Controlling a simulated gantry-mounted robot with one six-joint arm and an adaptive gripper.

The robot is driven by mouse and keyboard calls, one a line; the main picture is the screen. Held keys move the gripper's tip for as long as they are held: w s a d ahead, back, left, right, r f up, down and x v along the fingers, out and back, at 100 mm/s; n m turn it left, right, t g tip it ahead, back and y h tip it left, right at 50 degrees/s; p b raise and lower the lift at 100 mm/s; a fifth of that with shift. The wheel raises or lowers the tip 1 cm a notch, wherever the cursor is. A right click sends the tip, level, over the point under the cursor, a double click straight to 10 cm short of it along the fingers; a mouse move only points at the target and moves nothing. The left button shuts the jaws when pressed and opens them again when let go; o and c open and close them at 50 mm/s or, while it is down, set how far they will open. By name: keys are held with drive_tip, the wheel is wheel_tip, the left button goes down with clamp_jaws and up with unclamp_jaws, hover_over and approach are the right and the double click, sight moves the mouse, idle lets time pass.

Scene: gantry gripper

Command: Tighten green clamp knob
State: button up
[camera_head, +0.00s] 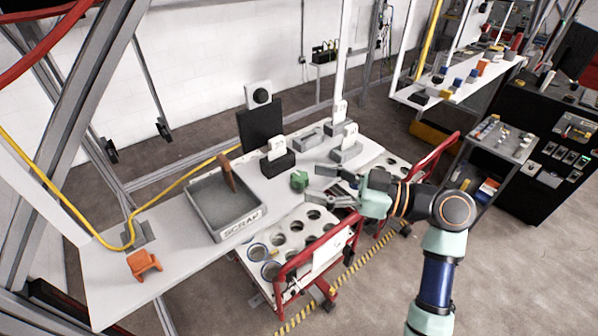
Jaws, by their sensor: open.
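The green clamp knob (299,181) sits on the white table, right of the grey scrap tray. My gripper (326,179) is just to the right of the knob. Its two grey fingers are spread and point left toward the knob. The gripper is open and holds nothing. A small gap seems to lie between the fingertips and the knob, but I cannot tell exactly. What the knob is mounted on is too small to make out.
A grey SCRAP tray (207,217) holds a brown piece (229,172). A red-framed cart (294,262) with round holes stands in front.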

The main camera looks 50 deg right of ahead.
sight(301, 176)
drive_tip(key=x, duration=0.3)
drive_tip(key=shift+r+p, duration=0.15)
drive_tip(key=shift+p, duration=0.25)
drive_tip(key=shift+w+a, duration=0.2)
drive_tip(key=shift+w, duration=0.3)
drive_tip(key=c, duration=1.2)
drive_tip(key=shift+o, duration=0.2)
